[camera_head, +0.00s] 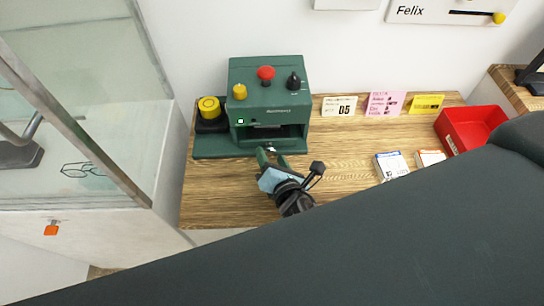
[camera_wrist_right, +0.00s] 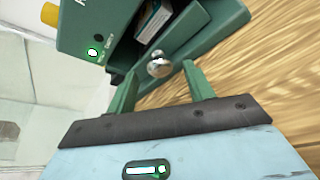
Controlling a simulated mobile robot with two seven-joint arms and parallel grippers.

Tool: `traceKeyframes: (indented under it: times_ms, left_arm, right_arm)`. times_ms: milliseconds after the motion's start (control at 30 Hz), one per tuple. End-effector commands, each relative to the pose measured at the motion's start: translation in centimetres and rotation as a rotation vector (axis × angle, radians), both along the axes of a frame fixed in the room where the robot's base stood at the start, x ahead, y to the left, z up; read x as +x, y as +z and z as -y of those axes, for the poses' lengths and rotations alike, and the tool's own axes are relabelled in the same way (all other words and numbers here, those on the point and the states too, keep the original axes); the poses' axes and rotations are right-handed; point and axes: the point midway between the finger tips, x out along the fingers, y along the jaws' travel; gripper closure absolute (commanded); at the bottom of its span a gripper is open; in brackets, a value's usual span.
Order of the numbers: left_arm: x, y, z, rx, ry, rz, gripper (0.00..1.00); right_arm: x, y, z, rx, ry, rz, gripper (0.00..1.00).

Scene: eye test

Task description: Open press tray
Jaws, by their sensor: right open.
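The green press (camera_head: 268,85) stands at the back left of the wooden table, with a red button on top and a dark slot low in its front. A round silver knob (camera_wrist_right: 159,65) shows at the slot; in the head view it is small, just beyond my fingers. Something white and blue lies inside the slot in the wrist view (camera_wrist_right: 152,20). How far the press tray is out, I cannot tell. My right gripper (camera_head: 273,157) is open and empty, its green fingers on either side of the knob, not visibly closed on it. My left gripper is not in view.
A yellow-topped button (camera_head: 209,106) sits left of the press. Note cards (camera_head: 384,104) lean at the wall. Small labelled boxes (camera_head: 391,166) and a red bin (camera_head: 470,128) stand to the right. A glass-sided cabinet (camera_head: 90,110) borders the table on the left.

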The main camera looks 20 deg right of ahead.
Motion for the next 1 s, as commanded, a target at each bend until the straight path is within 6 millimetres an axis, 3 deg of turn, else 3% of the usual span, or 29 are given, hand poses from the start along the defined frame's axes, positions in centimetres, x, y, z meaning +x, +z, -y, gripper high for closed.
traceKeyframes:
  times_ms: [333,733,1000]
  left_arm:
    - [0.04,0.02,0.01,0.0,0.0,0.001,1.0]
    - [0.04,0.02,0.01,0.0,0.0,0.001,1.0]
    - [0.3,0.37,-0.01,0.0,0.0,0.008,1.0]
  right_arm:
    - [0.47,-0.16,0.01,0.0,0.001,-0.001,0.48]
    - [0.45,-0.15,0.01,0.0,0.001,-0.001,0.99]
    - [-0.29,-0.09,-0.22,0.0,0.001,-0.002,1.0]
